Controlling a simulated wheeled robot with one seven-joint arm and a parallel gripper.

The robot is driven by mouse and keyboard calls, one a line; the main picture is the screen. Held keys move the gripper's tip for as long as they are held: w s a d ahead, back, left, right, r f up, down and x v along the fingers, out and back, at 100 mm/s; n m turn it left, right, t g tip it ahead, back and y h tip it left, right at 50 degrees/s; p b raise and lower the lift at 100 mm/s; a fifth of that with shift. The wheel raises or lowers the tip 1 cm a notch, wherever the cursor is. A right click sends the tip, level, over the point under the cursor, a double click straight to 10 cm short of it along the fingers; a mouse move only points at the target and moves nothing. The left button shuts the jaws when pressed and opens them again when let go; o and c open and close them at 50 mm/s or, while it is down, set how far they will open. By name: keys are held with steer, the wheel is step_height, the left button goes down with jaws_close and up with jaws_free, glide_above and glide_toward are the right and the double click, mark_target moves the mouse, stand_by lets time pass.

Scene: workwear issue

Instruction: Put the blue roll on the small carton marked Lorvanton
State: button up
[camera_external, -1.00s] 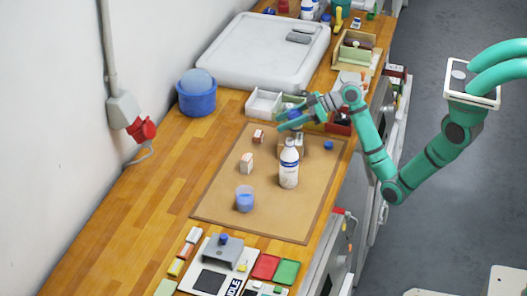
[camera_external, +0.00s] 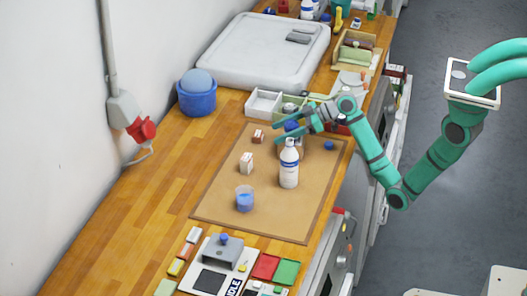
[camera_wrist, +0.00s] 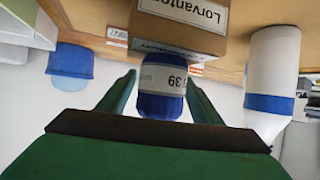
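The blue roll (camera_wrist: 162,82) has a white label reading "39". The brown small carton marked Lorvanton (camera_wrist: 190,20) is directly beneath it; the wrist view appears upside down. In the external view the blue roll (camera_external: 291,126) shows on top of the carton (camera_external: 301,146), which is partly hidden by a white bottle. The roll seems to rest on the carton. My gripper (camera_external: 279,132) is open, with a finger on either side of the roll; the fingers (camera_wrist: 161,88) stand slightly apart from it in the wrist view.
The white bottle with a blue band (camera_external: 289,168) stands close in front of the carton. A blue cup (camera_external: 245,199) and small boxes (camera_external: 247,163) stand on the brown mat (camera_external: 225,205). White and green trays (camera_external: 263,104) lie behind. The mat's left side is mostly clear.

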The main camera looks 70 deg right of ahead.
mark_target(298, 124)
steer(key=shift+r, duration=0.2)
steer(key=v, duration=1.2)
